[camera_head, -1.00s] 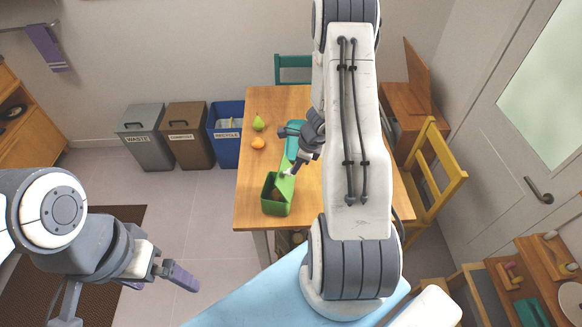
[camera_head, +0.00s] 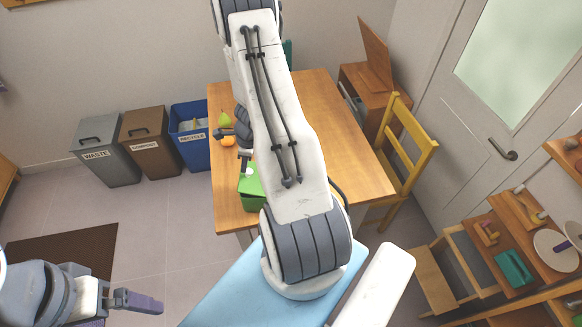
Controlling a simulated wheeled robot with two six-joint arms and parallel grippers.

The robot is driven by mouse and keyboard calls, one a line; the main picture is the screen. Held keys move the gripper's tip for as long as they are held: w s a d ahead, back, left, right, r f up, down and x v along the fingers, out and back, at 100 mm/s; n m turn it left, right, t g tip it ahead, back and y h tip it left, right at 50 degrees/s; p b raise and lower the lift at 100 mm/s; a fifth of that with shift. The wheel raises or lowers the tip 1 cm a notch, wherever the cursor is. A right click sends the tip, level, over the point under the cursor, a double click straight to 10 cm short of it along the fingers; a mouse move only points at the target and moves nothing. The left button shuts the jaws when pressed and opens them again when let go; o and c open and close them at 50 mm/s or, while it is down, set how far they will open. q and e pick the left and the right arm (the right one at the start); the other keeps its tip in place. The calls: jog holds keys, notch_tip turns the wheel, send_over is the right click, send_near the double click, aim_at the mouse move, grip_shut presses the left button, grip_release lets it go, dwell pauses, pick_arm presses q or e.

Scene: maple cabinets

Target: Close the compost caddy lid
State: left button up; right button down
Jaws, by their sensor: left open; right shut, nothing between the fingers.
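The green compost caddy (camera_head: 248,203) stands on the wooden table near its front left edge. Its light green lid (camera_head: 250,184) now lies low over the caddy's top; my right arm covers its right side, so I cannot tell whether it is fully shut. My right gripper (camera_head: 247,158) is shut and empty, just behind and above the lid; whether it touches the lid is unclear. My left gripper (camera_head: 140,302) is open and empty, low at the left, away from the table.
An orange (camera_head: 228,140) and a pear (camera_head: 225,119) lie behind the caddy on the table (camera_head: 345,165). Waste (camera_head: 106,160), compost (camera_head: 150,145) and recycle (camera_head: 190,150) bins stand left of the table. A yellow chair (camera_head: 405,155) stands at its right. Open floor lies front left.

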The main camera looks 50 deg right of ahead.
jog(key=shift+w+a+f+b, duration=0.45)
jog(key=shift+w+f, duration=0.1)
jog(key=shift+f, duration=0.25)
jog(key=shift+w+a+f+b, duration=0.4)
jog(key=shift+w+f, duration=0.1)
jog(key=shift+f, duration=0.25)
jog(key=shift+r, duration=0.15)
jog(key=shift+r+p, duration=0.75)
jog(key=shift+p, duration=0.1)
